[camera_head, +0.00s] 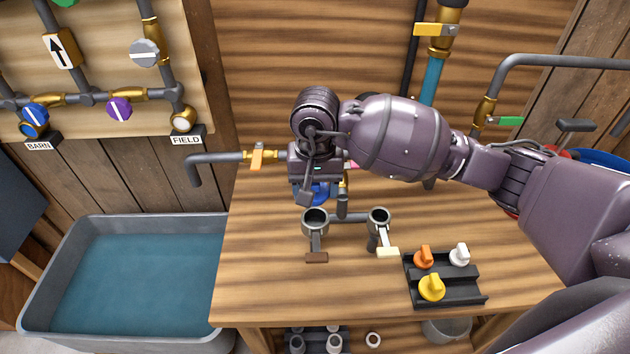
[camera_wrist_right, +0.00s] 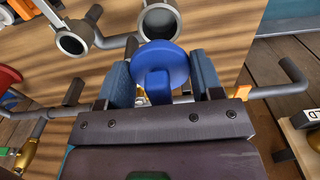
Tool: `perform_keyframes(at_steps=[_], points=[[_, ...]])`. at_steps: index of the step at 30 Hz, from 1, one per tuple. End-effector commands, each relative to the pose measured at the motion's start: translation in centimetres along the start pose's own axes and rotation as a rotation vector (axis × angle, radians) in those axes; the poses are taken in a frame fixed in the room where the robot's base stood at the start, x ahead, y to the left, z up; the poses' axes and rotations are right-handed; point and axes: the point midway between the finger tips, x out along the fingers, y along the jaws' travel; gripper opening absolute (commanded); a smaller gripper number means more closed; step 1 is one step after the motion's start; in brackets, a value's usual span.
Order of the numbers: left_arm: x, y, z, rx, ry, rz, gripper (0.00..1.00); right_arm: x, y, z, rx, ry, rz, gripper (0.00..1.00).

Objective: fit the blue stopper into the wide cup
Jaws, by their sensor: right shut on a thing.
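My right gripper (camera_head: 315,186) is shut on the blue stopper (camera_head: 322,193) and holds it over the back of the workbench. The wrist view shows the round blue stopper (camera_wrist_right: 166,62) between the two fingers of the right gripper (camera_wrist_right: 162,80). The wide cup (camera_head: 315,218) is the left and larger of two grey cups on a pipe stand, with a brown handle tab. Its open mouth also shows in the wrist view (camera_wrist_right: 160,20), just beyond the stopper. The stopper is apart from the cup or overlaps it only in the picture; the exact gap is unclear.
A narrower cup (camera_head: 378,216) with a cream tab stands to the right. A black rack (camera_head: 465,289) holds orange, white and yellow stoppers at the bench's front right. A water trough (camera_head: 60,318) stands left of the bench. Pipes and valves line the back. The front left bench top is clear.

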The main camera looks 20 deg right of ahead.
Motion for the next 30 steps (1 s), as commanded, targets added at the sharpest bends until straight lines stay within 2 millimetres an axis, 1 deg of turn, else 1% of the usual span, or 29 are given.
perform_keyframes(at_steps=[1, 10, 15, 21, 30], points=[[0.2, 0.0, 0.3, 0.000, -0.001, 0.000, 0.43, 0.6, 0.0, 0.1, 0.000, -0.003, 0.000, 0.37], [0.7, 0.2, 1.1, 0.000, -0.003, 0.001, 0.43, 3.0, 0.0, 0.0, 0.001, -0.003, 0.000, 0.37], [1.4, 0.3, 2.3, 0.001, -0.009, 0.003, 0.43, 4.2, 0.1, 0.0, 0.000, -0.001, 0.001, 0.37], [1.6, 0.4, 3.0, 0.000, -0.016, 0.003, 0.43, 4.7, 0.0, 0.0, 0.000, 0.000, 0.000, 0.37], [1.6, 0.4, 2.9, 0.000, -0.016, 0.003, 0.43, 4.6, 0.0, 0.0, 0.001, 0.000, 0.000, 0.37]])
